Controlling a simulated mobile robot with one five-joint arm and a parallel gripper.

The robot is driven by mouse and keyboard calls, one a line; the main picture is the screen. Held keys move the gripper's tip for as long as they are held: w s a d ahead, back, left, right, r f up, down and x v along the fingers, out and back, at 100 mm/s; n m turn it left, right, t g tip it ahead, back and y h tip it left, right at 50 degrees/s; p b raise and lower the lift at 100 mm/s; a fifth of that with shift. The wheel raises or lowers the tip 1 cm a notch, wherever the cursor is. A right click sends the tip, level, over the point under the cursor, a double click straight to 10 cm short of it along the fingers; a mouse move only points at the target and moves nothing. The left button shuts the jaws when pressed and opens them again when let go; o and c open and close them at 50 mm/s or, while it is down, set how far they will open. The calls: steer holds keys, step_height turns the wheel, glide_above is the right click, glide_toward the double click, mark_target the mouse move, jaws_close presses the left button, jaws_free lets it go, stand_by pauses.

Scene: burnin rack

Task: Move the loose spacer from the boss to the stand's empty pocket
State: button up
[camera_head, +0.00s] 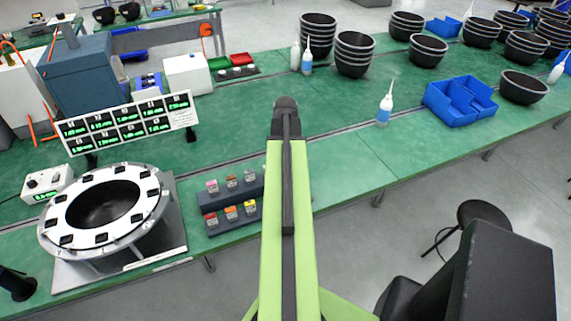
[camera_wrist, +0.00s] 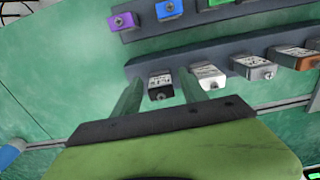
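The two-tier dark stand (camera_head: 222,227) sits on the green bench in the head view, with small coloured spacers on both tiers; my arm covers its right part. In the wrist view the stand (camera_wrist: 135,68) shows purple (camera_wrist: 122,21), blue (camera_wrist: 168,9), black (camera_wrist: 160,87), white (camera_wrist: 208,77), grey (camera_wrist: 253,68) and brown (camera_wrist: 297,58) spacers. My gripper (camera_wrist: 160,74) is open, with the black spacer in line between its fingers; I cannot tell their distance. The head view hides the gripper. I cannot make out the boss, the loose spacer or an empty pocket.
Left of the stand is a white ring fixture (camera_head: 57,233) around a black bowl (camera_head: 104,203). A display panel (camera_head: 128,122) stands behind it. A white bottle (camera_head: 384,106) and blue bins (camera_head: 452,103) stand to the right. The bench right of my arm has clear room.

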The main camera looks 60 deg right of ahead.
steer(key=shift+o, duration=0.3)
step_height(320, 180, up, 18)
steer(key=p, duration=1.7)
steer(key=shift+f, duration=0.25)
steer(key=shift+s+f, duration=0.1)
